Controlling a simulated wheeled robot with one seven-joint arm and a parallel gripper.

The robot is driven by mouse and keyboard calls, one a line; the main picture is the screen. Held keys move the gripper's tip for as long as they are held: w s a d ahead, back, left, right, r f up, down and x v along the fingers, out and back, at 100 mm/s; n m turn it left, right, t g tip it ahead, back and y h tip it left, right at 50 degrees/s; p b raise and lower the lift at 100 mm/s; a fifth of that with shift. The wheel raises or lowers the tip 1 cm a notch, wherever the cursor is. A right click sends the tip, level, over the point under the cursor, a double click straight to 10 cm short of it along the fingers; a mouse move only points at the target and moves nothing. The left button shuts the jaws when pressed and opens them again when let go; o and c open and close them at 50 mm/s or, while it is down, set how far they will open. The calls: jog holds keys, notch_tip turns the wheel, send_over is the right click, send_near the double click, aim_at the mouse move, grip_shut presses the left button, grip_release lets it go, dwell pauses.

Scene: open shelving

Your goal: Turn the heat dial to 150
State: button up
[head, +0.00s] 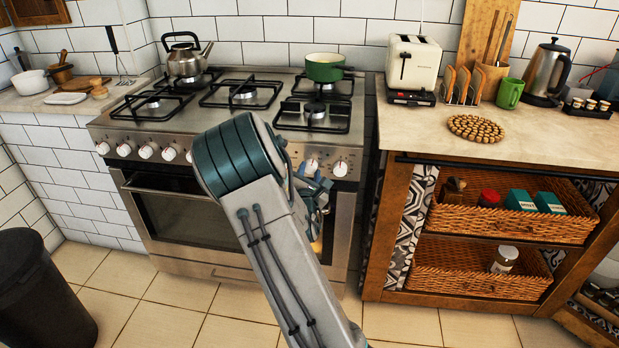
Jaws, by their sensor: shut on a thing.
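The stove's steel front panel carries a row of white dials. Several sit on the left, such as this left dial (146,151). Two show on the right: a right-hand dial (340,169) and one beside it (311,165), just above my gripper. My gripper (313,178) is at the panel by this second dial, shut on what looks like it. My arm hides most of the gripper and the panel's middle, so the fingertips' contact is not clear. The markings are too small to read, so I cannot tell which is the heat dial or its setting.
The oven door (175,215) below the dials is closed. A kettle (186,60) and a green pot (324,68) stand on the burners. A wooden shelf unit with wicker baskets (480,270) is close on the right. A dark bin (40,300) stands at lower left.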

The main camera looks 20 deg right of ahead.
jog(key=m+b, duration=0.1)
jog(key=m, duration=0.2)
jog(key=m+b, duration=0.2)
jog(key=m, duration=0.1)
jog(key=shift+f+m+h, duration=0.2)
jog(key=shift+m+h, duration=0.1)
jog(key=shift+h, duration=0.1)
jog(key=m+b, duration=0.4)
jog(key=m, duration=0.2)
jog(key=shift+a+m+h, duration=0.1)
jog(key=shift+m+h, duration=0.3)
jog(key=m+b, duration=0.3)
jog(key=m, duration=0.3)
jog(key=shift+m+g, duration=0.3)
jog(key=shift+m, duration=0.1)
jog(key=m+b, duration=0.2)
jog(key=m, duration=0.2)
jog(key=shift+h+b, duration=0.3)
jog(key=shift+w+a+m+g+b, duration=0.1)
jog(key=shift+m+g+b, duration=0.35)
jog(key=shift+m, duration=0.95)
jog(key=shift+r, duration=0.1)
jog(key=o, duration=1)
